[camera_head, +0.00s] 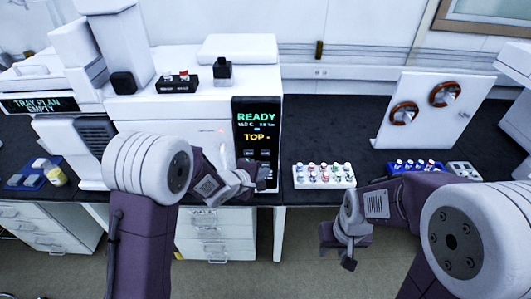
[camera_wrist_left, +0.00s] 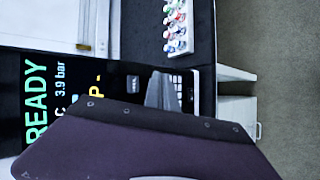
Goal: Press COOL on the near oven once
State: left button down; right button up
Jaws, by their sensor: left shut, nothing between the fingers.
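The white oven (camera_head: 170,108) stands on the black bench, left of centre. Its dark front panel (camera_head: 257,135) reads READY in green and TOP in yellow. Small keys sit low on the panel; their labels are too small to read, so I cannot pick out COOL. My left gripper (camera_head: 260,180) is shut and empty in front of the panel's lower end; I cannot tell whether it touches. In the left wrist view the panel (camera_wrist_left: 35,75) shows sideways, with the grey fingers (camera_wrist_left: 164,90) beside the keypad (camera_wrist_left: 183,88). My right gripper (camera_head: 345,255) hangs in front of the bench, its jaws unclear.
A white rack of vials (camera_head: 323,176) stands right of the panel. A blue rack (camera_head: 416,166) and a white board with brown rings (camera_head: 425,112) stand further right. A black vial holder (camera_head: 178,86) sits on the oven. Another display (camera_head: 40,104) reads TRAY PLAN EMPTY.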

aim_at(265, 152)
pick_arm(q)
jog(key=w+p, duration=0.2)
jog(key=w, duration=0.3)
jog(key=shift+w+p, duration=0.15)
jog(key=shift+p, duration=0.2)
dwell(1.6)
jog(key=shift+w+p, duration=0.45)
jog(key=shift+p, duration=0.15)
